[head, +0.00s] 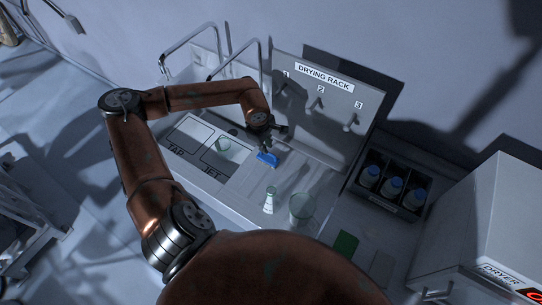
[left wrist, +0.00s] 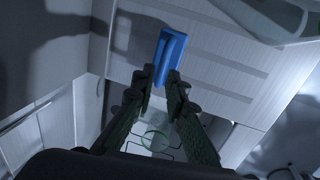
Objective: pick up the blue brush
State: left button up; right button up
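The blue brush (head: 267,159) is over the pale bench top in the middle of the head view. In the left wrist view the brush (left wrist: 170,55) extends beyond my left fingertips, its near end between them. My left gripper (head: 267,146) is right above the brush in the head view. In the left wrist view its two fingers (left wrist: 161,78) close in on both sides of the brush end with no clear gap. Whether the brush touches the bench is hard to tell. My right gripper is not in view.
A drying rack (head: 365,95) with numbered pegs stands behind. A small flask (head: 269,200) and a glass beaker (head: 302,208) stand in front. A dark crate (head: 392,207) of blue-capped bottles and a dryer (head: 495,225) are at right. Labelled tap and jet areas lie left.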

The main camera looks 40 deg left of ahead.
aim_at(268, 157)
pick_arm(q)
jog(key=shift+f, duration=0.65)
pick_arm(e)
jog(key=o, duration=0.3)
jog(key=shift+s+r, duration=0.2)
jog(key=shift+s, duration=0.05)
pick_arm(q)
jog(key=f, duration=0.1)
jog(key=f+p, duration=0.1)
jog(key=f, duration=0.1)
jog(key=shift+w+f, duration=0.25)
jog(key=shift+w, duration=0.1)
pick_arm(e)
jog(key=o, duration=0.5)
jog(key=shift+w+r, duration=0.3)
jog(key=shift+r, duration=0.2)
pick_arm(q)
jog(key=shift+a+f, duration=0.1)
jog(key=shift+f, duration=0.35)
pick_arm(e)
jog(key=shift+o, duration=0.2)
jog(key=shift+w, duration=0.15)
pick_arm(q)
jog(key=shift+c, duration=0.6)
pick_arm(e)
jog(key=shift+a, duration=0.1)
pick_arm(q)
grip_shut()
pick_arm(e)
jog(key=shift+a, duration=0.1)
